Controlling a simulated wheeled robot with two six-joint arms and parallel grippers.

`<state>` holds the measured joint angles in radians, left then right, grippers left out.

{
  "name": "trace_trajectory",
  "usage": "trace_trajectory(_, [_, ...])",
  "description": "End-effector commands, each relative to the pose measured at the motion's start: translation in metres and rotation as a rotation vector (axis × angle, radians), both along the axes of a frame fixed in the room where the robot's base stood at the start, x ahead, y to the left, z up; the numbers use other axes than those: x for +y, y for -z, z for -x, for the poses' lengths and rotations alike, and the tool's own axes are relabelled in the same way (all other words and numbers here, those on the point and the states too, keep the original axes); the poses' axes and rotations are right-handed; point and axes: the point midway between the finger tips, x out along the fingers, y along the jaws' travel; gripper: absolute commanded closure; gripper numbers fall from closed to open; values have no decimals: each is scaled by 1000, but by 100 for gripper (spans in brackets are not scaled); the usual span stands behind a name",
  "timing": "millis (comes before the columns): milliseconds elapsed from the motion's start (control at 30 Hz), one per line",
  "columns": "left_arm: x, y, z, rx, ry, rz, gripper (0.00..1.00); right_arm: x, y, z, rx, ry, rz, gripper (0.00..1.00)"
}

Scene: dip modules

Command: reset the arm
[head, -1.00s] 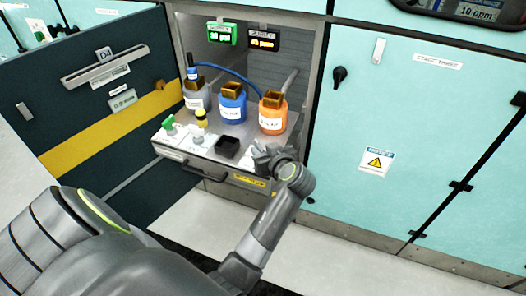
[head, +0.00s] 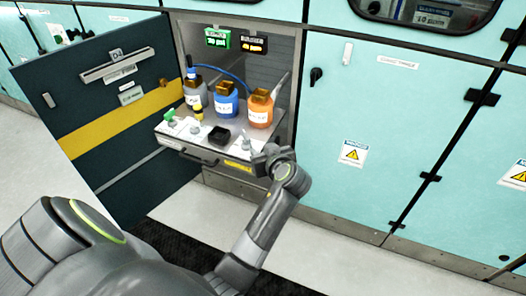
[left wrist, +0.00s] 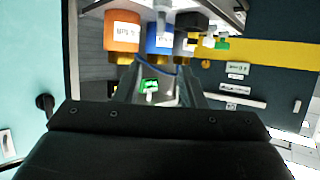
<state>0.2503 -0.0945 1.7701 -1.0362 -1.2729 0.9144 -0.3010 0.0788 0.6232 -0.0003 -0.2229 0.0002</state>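My left gripper (head: 266,156) is at the front right corner of the pulled-out shelf (head: 196,143), near the orange bottle. In the left wrist view, its two fingers (left wrist: 158,88) stand apart with nothing seen between them. That view is upside down and shows the bottles beyond the fingers. My left arm reaches from the bottom of the head view up to the shelf. Whether the gripper touches the shelf edge is hard to tell. My right gripper is not in view.
On the shelf stand a grey bottle (head: 193,92), a blue bottle (head: 225,105), an orange bottle (head: 260,109) and a black square holder (head: 219,136). A dark cabinet door (head: 108,125) stands open at left. Closed turquoise panels (head: 375,110) line the right. Pale floor (head: 335,240) is clear.

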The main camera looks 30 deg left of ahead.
Motion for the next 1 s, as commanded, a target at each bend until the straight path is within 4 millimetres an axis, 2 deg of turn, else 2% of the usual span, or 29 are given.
trace_trajectory(300, [0, 3, 0, 8, 5, -1, 64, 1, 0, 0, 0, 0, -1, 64])
trace_trajectory(367, [-1, 12, 0, 35, 25, -2, 64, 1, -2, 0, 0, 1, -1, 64])
trace_trajectory(433, [-3, 36, -1, 100, 76, -5, 64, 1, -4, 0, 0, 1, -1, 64])
trace_trajectory(467, [-4, 51, 0, 139, 107, -6, 64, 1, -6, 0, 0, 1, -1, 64])
trace_trajectory(567, [-11, 115, 9, 295, 238, 4, 64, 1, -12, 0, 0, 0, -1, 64])
trace_trajectory(600, [-13, 145, 18, 361, 295, 15, 64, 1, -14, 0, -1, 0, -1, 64])
trace_trajectory(667, [-18, 188, 36, 452, 377, 37, 64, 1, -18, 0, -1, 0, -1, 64])
trace_trajectory(700, [-20, 215, 50, 509, 428, 55, 64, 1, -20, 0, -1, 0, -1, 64])
trace_trajectory(767, [-24, 254, 75, 584, 498, 86, 64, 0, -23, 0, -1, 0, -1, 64])
trace_trajectory(800, [-26, 279, 95, 630, 540, 110, 64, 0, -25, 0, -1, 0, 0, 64])
trace_trajectory(867, [-29, 312, 127, 692, 596, 148, 64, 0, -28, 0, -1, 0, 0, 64])
trace_trajectory(900, [-30, 333, 150, 730, 629, 174, 64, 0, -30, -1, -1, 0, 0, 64])
trace_trajectory(967, [-31, 361, 187, 781, 672, 215, 64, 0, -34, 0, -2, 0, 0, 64])
trace_trajectory(1000, [-32, 377, 212, 811, 697, 244, 64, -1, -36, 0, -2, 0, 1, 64])
